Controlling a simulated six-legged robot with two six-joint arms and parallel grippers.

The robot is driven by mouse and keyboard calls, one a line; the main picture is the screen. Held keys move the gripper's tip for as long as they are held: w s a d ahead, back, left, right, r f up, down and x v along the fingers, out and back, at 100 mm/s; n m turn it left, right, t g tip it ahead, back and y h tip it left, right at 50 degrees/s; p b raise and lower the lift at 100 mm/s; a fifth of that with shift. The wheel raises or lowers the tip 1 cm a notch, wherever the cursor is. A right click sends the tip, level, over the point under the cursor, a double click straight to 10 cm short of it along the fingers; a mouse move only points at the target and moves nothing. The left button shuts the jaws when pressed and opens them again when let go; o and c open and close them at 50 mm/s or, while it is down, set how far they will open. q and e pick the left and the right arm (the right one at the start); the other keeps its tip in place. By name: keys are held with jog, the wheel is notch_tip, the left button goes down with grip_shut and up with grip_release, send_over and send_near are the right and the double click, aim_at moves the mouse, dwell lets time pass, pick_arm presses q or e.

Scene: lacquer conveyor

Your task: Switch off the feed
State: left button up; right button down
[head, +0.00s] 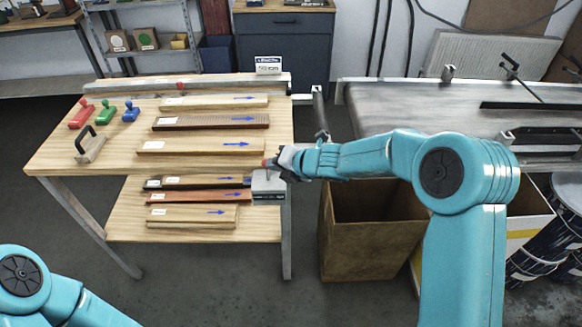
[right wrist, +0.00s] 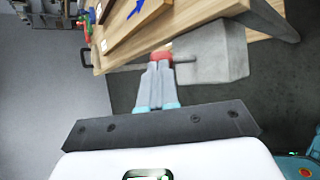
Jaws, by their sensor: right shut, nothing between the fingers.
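A grey switch box (head: 268,188) sits at the right edge of the wooden table, by the lower shelf. It also shows in the right wrist view (right wrist: 215,55), with a thin grey rod beside it. A red knob (right wrist: 160,56) shows right at my right gripper's fingertips. My right gripper (head: 278,163) is shut and empty, just above the box in the head view. In the right wrist view its fingers (right wrist: 158,68) overlap the knob's near side; I cannot tell whether they touch it. My left gripper is out of view.
Several wooden strips with blue arrows lie on the wooden table (head: 110,160). Red, green and blue handled tools (head: 131,112) lie at its left. A dark conveyor (head: 420,105) stands right, with an open brown bin (head: 350,250) below it.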

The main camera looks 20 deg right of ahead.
jog(key=shift+w+a+r, duration=0.1)
jog(key=shift+w+a, duration=0.05)
jog(key=shift+a, duration=0.35)
jog(key=shift+w+a, duration=0.15)
jog(key=shift+a, duration=0.35)
jog(key=shift+r, duration=0.1)
jog(key=shift+r+p, duration=0.7)
jog(key=shift+r, duration=0.05)
